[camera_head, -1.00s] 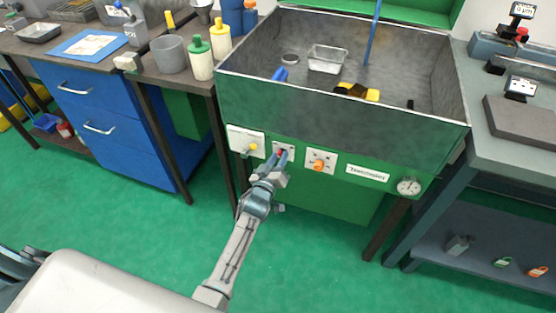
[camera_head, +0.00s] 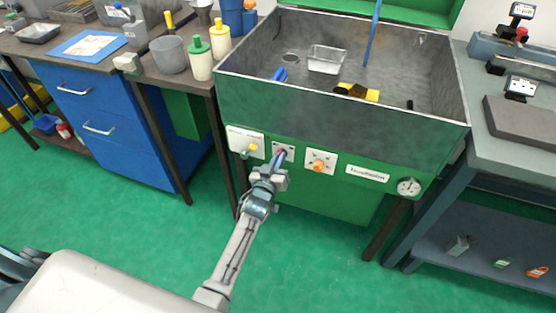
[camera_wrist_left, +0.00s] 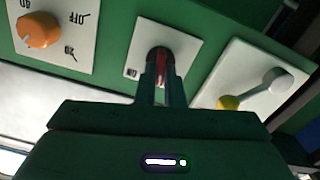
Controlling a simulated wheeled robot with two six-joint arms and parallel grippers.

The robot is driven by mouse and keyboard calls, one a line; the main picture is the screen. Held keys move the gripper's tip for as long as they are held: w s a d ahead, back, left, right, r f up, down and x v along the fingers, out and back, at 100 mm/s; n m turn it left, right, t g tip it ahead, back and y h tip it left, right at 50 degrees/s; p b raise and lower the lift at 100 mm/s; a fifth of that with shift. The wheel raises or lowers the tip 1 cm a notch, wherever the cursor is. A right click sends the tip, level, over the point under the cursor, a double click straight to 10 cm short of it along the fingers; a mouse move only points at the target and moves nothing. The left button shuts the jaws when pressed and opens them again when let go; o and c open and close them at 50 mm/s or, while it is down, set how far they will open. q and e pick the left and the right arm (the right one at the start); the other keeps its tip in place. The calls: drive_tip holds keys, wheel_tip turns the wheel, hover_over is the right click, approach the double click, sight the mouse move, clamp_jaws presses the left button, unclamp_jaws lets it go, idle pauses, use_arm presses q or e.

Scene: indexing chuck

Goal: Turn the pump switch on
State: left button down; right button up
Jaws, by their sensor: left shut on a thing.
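The pump switch is a small red lever (camera_wrist_left: 161,64) on a white plate (camera_wrist_left: 183,40). In the head view its plate (camera_head: 289,150) is on the green front panel of the sink, between a white plate with a yellow knob and a white plate with an orange knob. My left gripper (camera_head: 279,157) is at the plate. In the left wrist view its two fingers (camera_wrist_left: 161,78) are closed on the red lever from both sides and partly hide it. A label shows at the plate's edge, but the lever's exact position is hard to tell. My right gripper is not in view.
The orange knob (camera_wrist_left: 38,31) with OFF markings and the yellow knob (camera_wrist_left: 228,102) are close on either side. The grey basin (camera_head: 310,95) is above the panel. A pressure gauge (camera_head: 409,187) is at the right. Benches flank the sink; the green floor in front is clear.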

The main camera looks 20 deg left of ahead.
use_arm(q)
drive_tip(key=shift+d+f+m+b, duration=0.1)
drive_tip(key=shift+m+b, duration=0.15)
drive_tip(key=shift+m, duration=2)
drive_tip(key=shift+d+m+b, duration=0.1)
drive_tip(key=shift+m+b, duration=0.1)
drive_tip(key=shift+m, duration=2.05)
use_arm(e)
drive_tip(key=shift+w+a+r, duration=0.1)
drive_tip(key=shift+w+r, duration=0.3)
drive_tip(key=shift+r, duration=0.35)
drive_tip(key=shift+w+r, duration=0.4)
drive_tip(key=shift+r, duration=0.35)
use_arm(q)
drive_tip(key=c, duration=1.5)
unclamp_jaws()
drive_tip(key=shift+c, duration=0.2)
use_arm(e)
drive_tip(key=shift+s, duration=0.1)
